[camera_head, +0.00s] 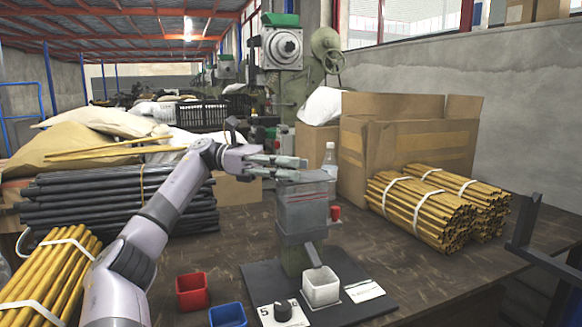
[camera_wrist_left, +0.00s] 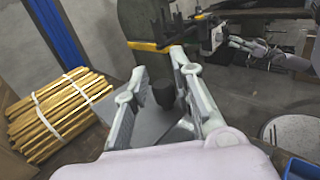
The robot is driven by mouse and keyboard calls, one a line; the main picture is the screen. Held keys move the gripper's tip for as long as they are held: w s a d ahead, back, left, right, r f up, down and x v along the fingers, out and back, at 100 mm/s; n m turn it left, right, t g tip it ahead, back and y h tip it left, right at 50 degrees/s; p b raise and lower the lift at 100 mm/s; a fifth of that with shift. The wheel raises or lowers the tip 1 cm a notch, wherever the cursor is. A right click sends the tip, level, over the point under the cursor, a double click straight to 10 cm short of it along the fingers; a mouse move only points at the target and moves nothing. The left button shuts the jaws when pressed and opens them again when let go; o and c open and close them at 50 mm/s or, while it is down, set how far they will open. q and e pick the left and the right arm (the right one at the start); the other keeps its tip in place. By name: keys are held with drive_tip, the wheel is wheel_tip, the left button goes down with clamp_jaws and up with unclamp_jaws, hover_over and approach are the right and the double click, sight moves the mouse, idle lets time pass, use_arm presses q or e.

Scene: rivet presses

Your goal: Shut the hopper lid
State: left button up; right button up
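The hopper (camera_head: 302,212) is a clear, greyish box on top of a small machine on a dark base plate (camera_head: 262,278). A thin, flat grey piece, apparently the lid, shows at the hopper's top edge; whether it is fully down I cannot tell. My left gripper (camera_head: 300,168) reaches in from the left right at the hopper's top. In the left wrist view its two fingers (camera_wrist_left: 152,78) are spread apart with nothing clearly held between them. My right gripper (camera_wrist_left: 234,43) shows small in the left wrist view; its finger state is unclear.
A white cup (camera_head: 321,289) stands below the chute. A red bin (camera_head: 192,291) and a blue bin (camera_head: 228,315) sit to the left. Rod bundles (camera_head: 425,210), a cardboard box (camera_head: 400,150) and a bottle (camera_head: 330,160) stand behind and right. The table's right middle is clear.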

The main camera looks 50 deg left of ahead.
use_arm(q)
drive_tip(key=shift+o, duration=1.4)
drive_tip(key=shift+f, duration=0.1)
drive_tip(key=v, duration=0.7)
drive_tip(key=shift+a, duration=0.15)
drive_tip(key=shift+s, duration=0.1)
drive_tip(key=shift+f, duration=0.1)
